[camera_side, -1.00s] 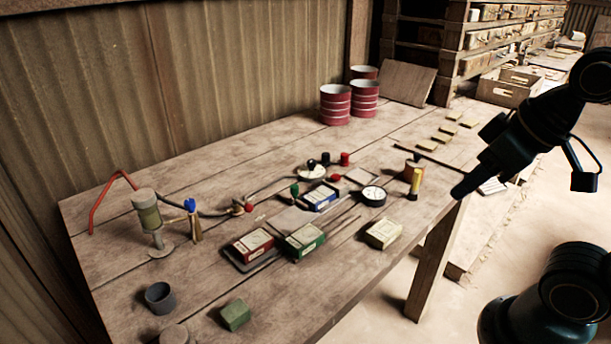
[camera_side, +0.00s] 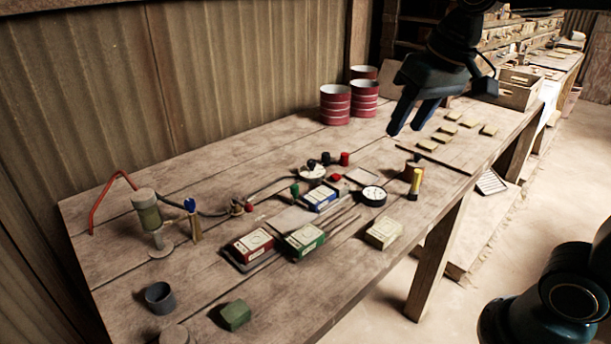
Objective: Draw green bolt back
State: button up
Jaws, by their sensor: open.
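A small green knob (camera_side: 295,189), which looks like the green bolt's handle, stands upright near the middle of the workbench (camera_side: 215,285). It is just left of a blue-and-white box (camera_side: 321,199). My gripper (camera_side: 404,131) is above the far right part of the bench, its two dark fingers pointing down and apart, with nothing between them. It is well to the right of and beyond the green knob, not touching it. The bolt's shaft below the knob is too small to make out.
Close around the knob are a gauge (camera_side: 373,195), a red box (camera_side: 253,244), a green box (camera_side: 304,240) and dark- and red-capped knobs. A yellow-topped post (camera_side: 415,183) stands to the right. Red-banded cans (camera_side: 335,104) stand at the back.

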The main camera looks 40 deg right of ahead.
jog(key=w+m+g, duration=0.1)
jog(key=w, duration=0.7)
jog(key=m+g, duration=0.3)
jog(key=m, duration=0.2)
send_over(295, 186)
notch_tip(295, 186, down, 14)
jog(key=shift+w+r, duration=0.1)
jog(key=shift+r, duration=0.1)
jog(key=shift+f, duration=0.1)
jog(key=shift+f, duration=6.8)
jog(key=shift+c, duration=0.4)
grip_shut()
